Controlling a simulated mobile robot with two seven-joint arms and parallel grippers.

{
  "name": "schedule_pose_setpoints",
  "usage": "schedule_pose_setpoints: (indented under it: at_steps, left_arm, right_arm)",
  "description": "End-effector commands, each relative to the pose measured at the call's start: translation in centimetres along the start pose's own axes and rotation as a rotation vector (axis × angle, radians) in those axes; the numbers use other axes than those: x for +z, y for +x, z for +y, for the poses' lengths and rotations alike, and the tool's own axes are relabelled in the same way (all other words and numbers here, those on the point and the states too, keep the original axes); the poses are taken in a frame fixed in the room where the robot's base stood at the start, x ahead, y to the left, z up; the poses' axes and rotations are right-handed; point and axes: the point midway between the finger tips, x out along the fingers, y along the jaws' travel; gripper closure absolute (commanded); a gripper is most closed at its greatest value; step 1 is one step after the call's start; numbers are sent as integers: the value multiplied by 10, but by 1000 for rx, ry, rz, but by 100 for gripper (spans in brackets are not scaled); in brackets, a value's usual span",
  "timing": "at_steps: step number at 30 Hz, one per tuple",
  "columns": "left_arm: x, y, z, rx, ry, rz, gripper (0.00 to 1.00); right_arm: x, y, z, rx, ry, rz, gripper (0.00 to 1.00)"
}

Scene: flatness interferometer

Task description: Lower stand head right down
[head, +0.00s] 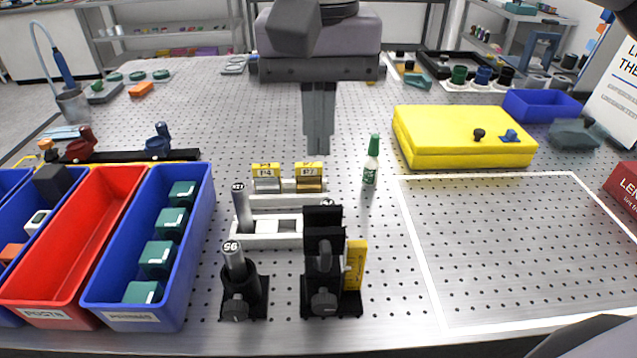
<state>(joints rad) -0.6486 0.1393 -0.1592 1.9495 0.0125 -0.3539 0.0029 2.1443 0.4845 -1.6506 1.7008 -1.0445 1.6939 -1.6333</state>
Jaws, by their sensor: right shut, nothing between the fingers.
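My right gripper (318,148) hangs down from the top middle of the head view, fingers pointing down and shut with nothing between them. It shows above and behind the small brass pieces and apart from the stand. A black stand (323,262) stands upright near the table's front edge, with a dark upright block at its top, a grey knob low at its front and a yellow label at its right side. How high its head sits on the column is hard to tell. My left gripper is not in view.
A black holder (240,290) with a grey post stands left of the stand. White rails (268,241), two yellow-labelled brass pieces (287,184) and a green-capped bottle (371,160) are behind. Bins (201,220) fill the left. A yellow case (463,135) lies right; the outlined area (510,240) is clear.

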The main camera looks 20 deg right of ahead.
Motion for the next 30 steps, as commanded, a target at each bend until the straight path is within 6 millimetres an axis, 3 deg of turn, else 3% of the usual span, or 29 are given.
schedule_pose_setpoints:
  at_steps: [6,12,30]
  left_arm:
    - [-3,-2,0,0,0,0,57]
    - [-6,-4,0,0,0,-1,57]
    - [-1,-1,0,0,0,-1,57]
  right_arm:
    - [1,45,0,1,0,-3,100]
    - [0,69,0,-1,-1,-2,100]
    - [1,85,-1,-2,-1,-3,100]
